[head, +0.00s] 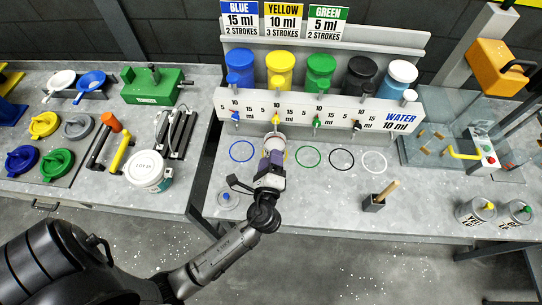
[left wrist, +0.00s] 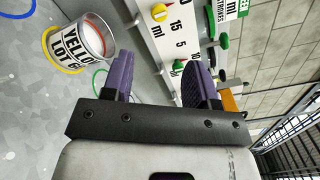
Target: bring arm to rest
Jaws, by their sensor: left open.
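My left arm reaches in from the lower left of the head view. Its gripper (head: 271,165) has purple fingers and is at the yellow ring in front of the dispensers. In the left wrist view the gripper (left wrist: 162,72) is open, with nothing between its fingers. A pail marked YELLOW LOT (left wrist: 82,42) stands on the yellow ring, beside the fingers and apart from them. In the head view the pail (head: 273,142) is partly hidden behind the gripper. My right gripper is not in view.
The dispenser rack (head: 330,109) with several coloured tanks stands behind the gripper. Empty blue (head: 242,151), green and black rings lie alongside. A small dark holder (head: 374,203) stands at the right front. A lidded white pail (head: 149,171) is on the left bench. A floor gap separates the benches.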

